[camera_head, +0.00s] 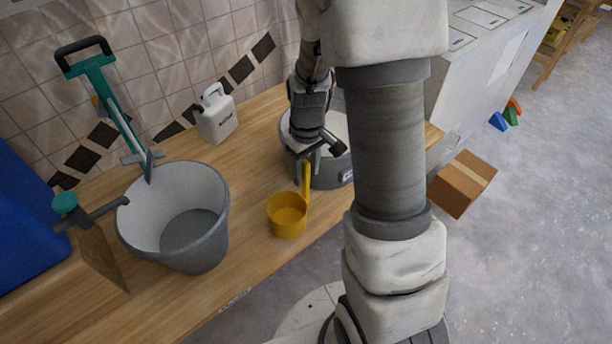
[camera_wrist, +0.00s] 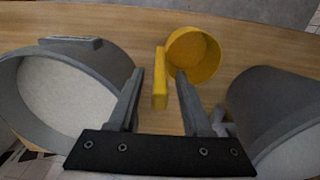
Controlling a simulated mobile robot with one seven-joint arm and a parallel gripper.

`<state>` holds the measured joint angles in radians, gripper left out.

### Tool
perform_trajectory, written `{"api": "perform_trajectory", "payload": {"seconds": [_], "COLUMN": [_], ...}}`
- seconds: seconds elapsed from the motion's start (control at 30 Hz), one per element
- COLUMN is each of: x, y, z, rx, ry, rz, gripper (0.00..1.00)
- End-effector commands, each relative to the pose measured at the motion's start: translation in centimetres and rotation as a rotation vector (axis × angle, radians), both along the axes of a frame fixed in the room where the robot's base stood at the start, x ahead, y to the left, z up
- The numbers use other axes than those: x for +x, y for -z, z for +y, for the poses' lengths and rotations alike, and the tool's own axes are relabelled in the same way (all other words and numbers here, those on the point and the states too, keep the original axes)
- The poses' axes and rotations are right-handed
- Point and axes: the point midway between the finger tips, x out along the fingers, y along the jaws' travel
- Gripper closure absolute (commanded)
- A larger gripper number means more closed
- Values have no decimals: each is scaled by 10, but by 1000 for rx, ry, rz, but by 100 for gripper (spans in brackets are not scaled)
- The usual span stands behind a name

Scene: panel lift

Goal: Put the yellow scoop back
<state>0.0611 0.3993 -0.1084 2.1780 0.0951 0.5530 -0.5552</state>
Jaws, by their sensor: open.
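The yellow scoop (camera_head: 287,216) stands on the wooden worktop, its cup open upward and its handle rising toward my gripper. My gripper (camera_head: 308,160) points down over the handle, beside the round grey tub. In the wrist view my gripper (camera_wrist: 160,76) has its two fingers apart, with the handle of the scoop (camera_wrist: 196,55) showing between them. I cannot tell whether either finger touches it. The grey tub (camera_head: 328,182) has a pale inside and a label plate on its wall. It also shows at left in the wrist view (camera_wrist: 112,68), partly cut off.
A large grey bucket (camera_head: 205,246) stands left of the scoop on the worktop (camera_head: 172,318). A white jug (camera_head: 217,119) and a teal-handled tool (camera_head: 118,105) are near the tiled wall. A cardboard box (camera_head: 461,184) lies on the floor at right.

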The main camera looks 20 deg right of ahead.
Motion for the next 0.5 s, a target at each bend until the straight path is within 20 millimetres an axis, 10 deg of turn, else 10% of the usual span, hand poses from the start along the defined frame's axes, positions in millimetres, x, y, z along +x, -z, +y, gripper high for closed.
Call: {"api": "perform_trajectory", "payload": {"seconds": [0.5], "x": [-1], "y": [-88], "z": [0], "rx": [1], "ry": [0], "rz": [-3], "gripper": [50]}}
